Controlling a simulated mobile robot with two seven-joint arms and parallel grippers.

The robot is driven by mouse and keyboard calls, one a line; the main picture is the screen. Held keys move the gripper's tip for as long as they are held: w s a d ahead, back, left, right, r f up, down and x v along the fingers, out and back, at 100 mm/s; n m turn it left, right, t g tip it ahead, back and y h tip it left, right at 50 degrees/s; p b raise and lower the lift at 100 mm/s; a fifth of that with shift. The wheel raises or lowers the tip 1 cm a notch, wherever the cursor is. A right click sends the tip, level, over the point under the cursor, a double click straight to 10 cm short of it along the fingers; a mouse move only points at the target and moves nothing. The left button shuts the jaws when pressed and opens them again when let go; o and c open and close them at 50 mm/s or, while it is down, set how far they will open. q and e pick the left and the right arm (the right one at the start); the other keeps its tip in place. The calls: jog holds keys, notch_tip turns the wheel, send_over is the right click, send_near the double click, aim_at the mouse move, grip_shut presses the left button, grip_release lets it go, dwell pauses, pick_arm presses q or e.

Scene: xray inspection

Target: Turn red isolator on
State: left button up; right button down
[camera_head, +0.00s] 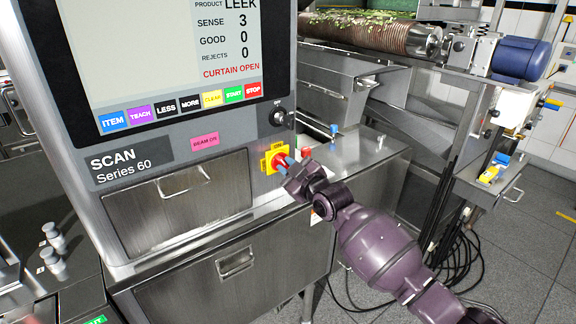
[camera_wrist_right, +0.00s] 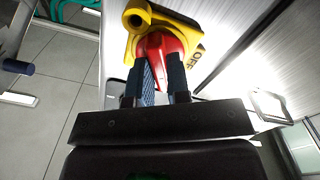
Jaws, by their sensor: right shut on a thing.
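The red isolator (camera_head: 278,161) is a red knob on a yellow plate at the lower right of the inspection machine's front panel. In the right wrist view the red knob (camera_wrist_right: 160,48) sits in front of its yellow plate (camera_wrist_right: 186,29), where the word OFF shows on the right side. My right gripper (camera_head: 288,162) reaches the knob from the right. In the right wrist view its two blue fingers (camera_wrist_right: 161,72) are on either side of the knob, shut on it. My left gripper is in neither view.
Above the isolator are a black key switch (camera_head: 278,117) and the display screen (camera_head: 150,50) with coloured buttons. A pink BEAM ON label (camera_head: 205,141) is to the left. A steel counter (camera_head: 365,160) lies behind my right gripper, with a conveyor beyond.

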jog(key=m, duration=0.2)
jog(key=shift+m, duration=0.4)
jog(key=shift+m+p, duration=0.4)
jog(key=shift+m, duration=1.3)
jog(key=c, duration=1.1)
grip_release()
